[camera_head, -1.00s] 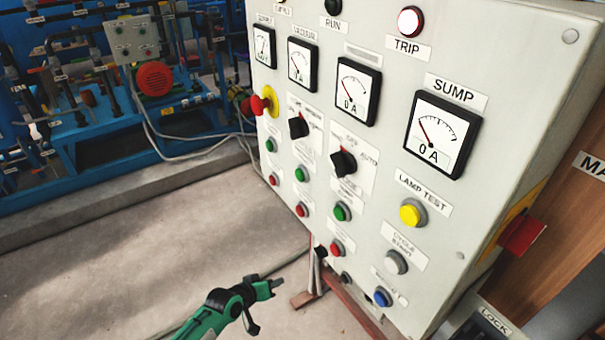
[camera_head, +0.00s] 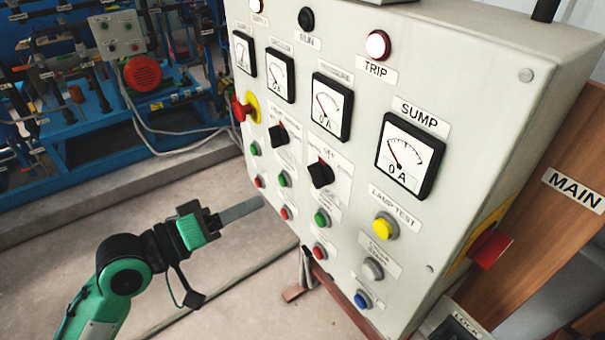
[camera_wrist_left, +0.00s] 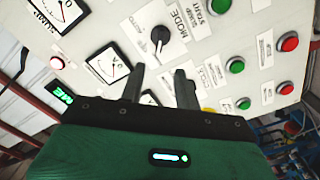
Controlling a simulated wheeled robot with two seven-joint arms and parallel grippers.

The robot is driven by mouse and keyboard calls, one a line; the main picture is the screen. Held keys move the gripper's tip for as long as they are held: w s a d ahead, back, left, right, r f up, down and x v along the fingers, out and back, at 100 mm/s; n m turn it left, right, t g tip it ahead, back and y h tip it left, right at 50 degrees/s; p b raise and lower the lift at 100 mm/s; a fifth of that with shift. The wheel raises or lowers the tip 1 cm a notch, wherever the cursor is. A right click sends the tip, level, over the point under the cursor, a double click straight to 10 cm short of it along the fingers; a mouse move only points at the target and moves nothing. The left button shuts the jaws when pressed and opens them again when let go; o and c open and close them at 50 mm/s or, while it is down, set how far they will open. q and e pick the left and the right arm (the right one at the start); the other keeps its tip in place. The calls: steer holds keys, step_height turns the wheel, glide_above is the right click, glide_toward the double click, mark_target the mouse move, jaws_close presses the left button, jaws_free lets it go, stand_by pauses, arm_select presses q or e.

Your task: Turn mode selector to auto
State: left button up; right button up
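The mode selector is a black rotary knob (camera_head: 321,173) on a white label plate, in the middle of the light grey control panel (camera_head: 470,75). In the left wrist view the knob (camera_wrist_left: 159,36) sits beside the word MODE, ahead of the fingertips and apart from them. The mark it points to is too small to read surely. My left gripper (camera_head: 258,205) is left of the panel's lower left edge, touching nothing. Its two fingers (camera_wrist_left: 159,72) stand apart and empty in the wrist view. My right gripper is not in view.
Another black knob (camera_head: 278,135) is up and left of the selector. A red emergency button (camera_head: 240,108) sticks out at the panel's left edge. Green, red, yellow and blue buttons surround the knobs.

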mark_target(311, 178)
arm_select(q)
steer(key=p+x, duration=0.5)
steer(key=x, duration=0.7)
steer(key=shift+w+d, duration=0.15)
steer(key=shift+d, duration=0.1)
jaws_close()
